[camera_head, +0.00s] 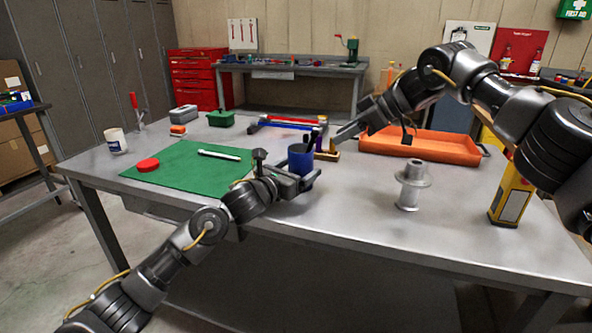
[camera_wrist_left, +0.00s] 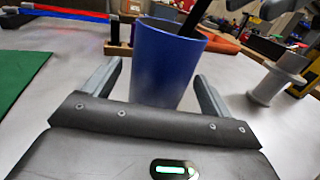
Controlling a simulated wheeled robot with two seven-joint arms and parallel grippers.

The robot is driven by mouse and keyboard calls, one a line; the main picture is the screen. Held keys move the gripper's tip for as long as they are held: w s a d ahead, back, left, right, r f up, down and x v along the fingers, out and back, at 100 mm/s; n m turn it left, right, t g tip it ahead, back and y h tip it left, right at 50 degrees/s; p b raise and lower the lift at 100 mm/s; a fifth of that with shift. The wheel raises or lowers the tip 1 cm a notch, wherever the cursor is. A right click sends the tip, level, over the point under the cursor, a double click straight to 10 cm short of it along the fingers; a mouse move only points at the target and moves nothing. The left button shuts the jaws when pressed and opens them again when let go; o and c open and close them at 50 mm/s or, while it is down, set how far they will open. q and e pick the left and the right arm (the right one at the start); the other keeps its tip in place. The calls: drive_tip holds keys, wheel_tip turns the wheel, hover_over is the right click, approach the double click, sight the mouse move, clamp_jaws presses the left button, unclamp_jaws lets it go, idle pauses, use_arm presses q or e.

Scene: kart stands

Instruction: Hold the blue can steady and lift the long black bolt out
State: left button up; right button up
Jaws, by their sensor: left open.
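The blue can (camera_head: 300,161) stands upright near the middle of the table. It also shows in the left wrist view (camera_wrist_left: 165,68), between my left gripper's fingers. My left gripper (camera_wrist_left: 157,75) is open around the can, with a visible gap at the left finger; I cannot tell if the right finger touches. A long black bolt (camera_wrist_left: 194,17) leans out of the can's mouth toward the upper right; its lower part is hidden. My right gripper (camera_head: 342,135) is right of and slightly above the can in the head view; its fingers are too unclear to judge.
A green mat (camera_head: 190,172) with a white rod and red lid lies left. An orange tray (camera_head: 425,147) is behind on the right. A metal spool (camera_head: 411,187) and a yellow box (camera_head: 510,196) stand right. The front right table is clear.

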use_arm(q)
drive_tip(key=c, duration=1.1)
